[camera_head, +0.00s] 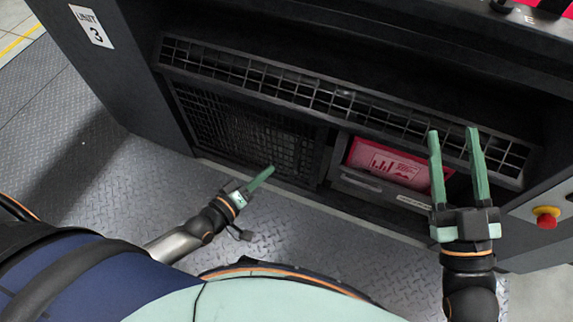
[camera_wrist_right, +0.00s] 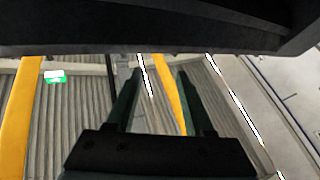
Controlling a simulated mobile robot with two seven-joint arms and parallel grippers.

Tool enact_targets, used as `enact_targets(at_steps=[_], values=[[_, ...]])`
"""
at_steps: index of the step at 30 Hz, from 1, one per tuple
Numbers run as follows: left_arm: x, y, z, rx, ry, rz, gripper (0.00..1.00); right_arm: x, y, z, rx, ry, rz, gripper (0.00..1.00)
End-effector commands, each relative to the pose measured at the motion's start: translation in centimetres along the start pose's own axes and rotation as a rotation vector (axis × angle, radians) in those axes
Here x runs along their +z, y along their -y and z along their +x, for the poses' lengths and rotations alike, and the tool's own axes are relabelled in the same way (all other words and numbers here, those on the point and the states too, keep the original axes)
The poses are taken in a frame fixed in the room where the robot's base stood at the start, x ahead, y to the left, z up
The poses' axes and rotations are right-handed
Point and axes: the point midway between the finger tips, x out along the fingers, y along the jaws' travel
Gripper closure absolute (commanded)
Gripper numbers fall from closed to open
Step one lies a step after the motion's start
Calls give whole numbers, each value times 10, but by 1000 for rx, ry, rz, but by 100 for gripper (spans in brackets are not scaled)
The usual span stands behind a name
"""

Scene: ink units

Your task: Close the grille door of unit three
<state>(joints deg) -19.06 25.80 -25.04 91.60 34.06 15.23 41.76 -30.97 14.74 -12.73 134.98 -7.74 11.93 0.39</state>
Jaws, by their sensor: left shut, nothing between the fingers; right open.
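Unit three (camera_head: 100,62) is a dark cabinet with a "UNIT 3" label (camera_head: 91,26). Its grille door (camera_head: 262,72) shows as a long, narrow grid strip across the front, seen at a steep angle, and appears to stand out open above the bay. Below it show a dark mesh panel (camera_head: 250,136) and a pink-red labelled block (camera_head: 388,163). My right gripper (camera_head: 453,133) is open, its fingers overlapping the strip's right end in the head view; contact cannot be told. It also shows in the wrist view (camera_wrist_right: 159,75). My left gripper (camera_head: 268,170) is shut and empty, in front of the mesh panel's lower edge.
A red button on a yellow base (camera_head: 546,217) sits on the cabinet's right side. Tread-plate floor (camera_head: 120,180) lies clear at the left. A dark overhanging edge (camera_wrist_right: 150,28) crosses the top of the wrist view, close to my right fingers.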

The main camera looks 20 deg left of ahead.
Motion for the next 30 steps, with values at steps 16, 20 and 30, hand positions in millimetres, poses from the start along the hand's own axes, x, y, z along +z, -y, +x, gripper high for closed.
enact_targets(at_steps=[16,20,30], values=[[-25,78,37,101,-142,-293,100,-52,21,-34,-41,-409,-85,48],[-28,76,58,103,-143,-291,100,-45,23,-36,-44,-405,-76,48],[-38,72,129,101,-141,-290,100,-20,31,-45,-53,-391,-61,48]])
